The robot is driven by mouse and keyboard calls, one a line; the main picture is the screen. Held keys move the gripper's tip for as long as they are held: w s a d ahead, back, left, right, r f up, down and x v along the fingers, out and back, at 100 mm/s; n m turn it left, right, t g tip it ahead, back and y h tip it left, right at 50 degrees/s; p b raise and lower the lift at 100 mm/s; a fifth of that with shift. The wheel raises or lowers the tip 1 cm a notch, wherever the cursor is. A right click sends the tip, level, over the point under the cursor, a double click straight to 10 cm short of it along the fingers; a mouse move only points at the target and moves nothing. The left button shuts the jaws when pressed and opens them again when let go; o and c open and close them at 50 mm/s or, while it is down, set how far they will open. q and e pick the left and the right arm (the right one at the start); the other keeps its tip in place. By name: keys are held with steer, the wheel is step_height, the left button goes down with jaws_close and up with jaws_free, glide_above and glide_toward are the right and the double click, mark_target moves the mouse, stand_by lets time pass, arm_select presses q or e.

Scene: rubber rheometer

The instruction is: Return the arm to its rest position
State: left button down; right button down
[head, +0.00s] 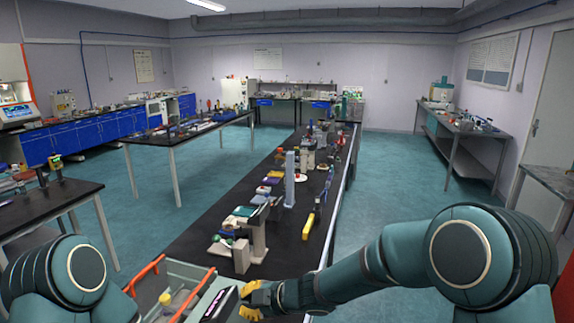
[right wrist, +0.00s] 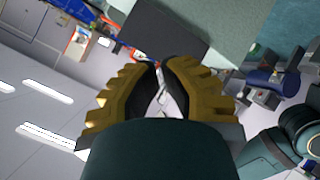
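My right arm reaches in from the right of the head view, bent at the elbow. Its gripper (head: 246,300) is low in the middle, beside a dark panel with lit pinkish text (head: 219,303). In the right wrist view the two yellow fingers with black inner pads (right wrist: 159,66) stand close together, with a narrow gap between them. Nothing shows held in that gap. Of my left arm only the rounded upper part shows at the lower left; the left gripper is out of the picture.
A tray with orange handles (head: 178,272) is just left of the gripper. A long black bench (head: 196,240) runs away ahead, bearing a grey and white instrument (head: 259,238), a yellow tool (head: 308,226) and several other items. Teal floor (head: 380,190) is open to its right.

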steer(key=s+d+f+m+h+b, duration=0.25)
steer(key=d+f+m, duration=0.3)
steer(key=f, duration=0.35)
steer(key=s+d+f+m+h+b, duration=0.1)
steer(key=s+d+f+m, duration=0.2)
steer(key=d+f+m, duration=0.35)
steer(key=s+d+f+m+g+h+b, duration=0.1)
steer(key=s+d+f+m+b, duration=0.1)
steer(key=s+f+m, duration=0.4)
steer(key=s+d+f+m+g+h+b, duration=0.1)
steer(key=s+d+f+m+g+h, duration=0.1)
steer(key=s+d+f+m, duration=0.3)
steer(key=s+f, duration=0.4)
steer(key=shift+s+d+f+m+b, duration=0.25)
steer(key=shift+f+m+b, duration=0.1)
steer(key=shift+m+b, duration=0.05)
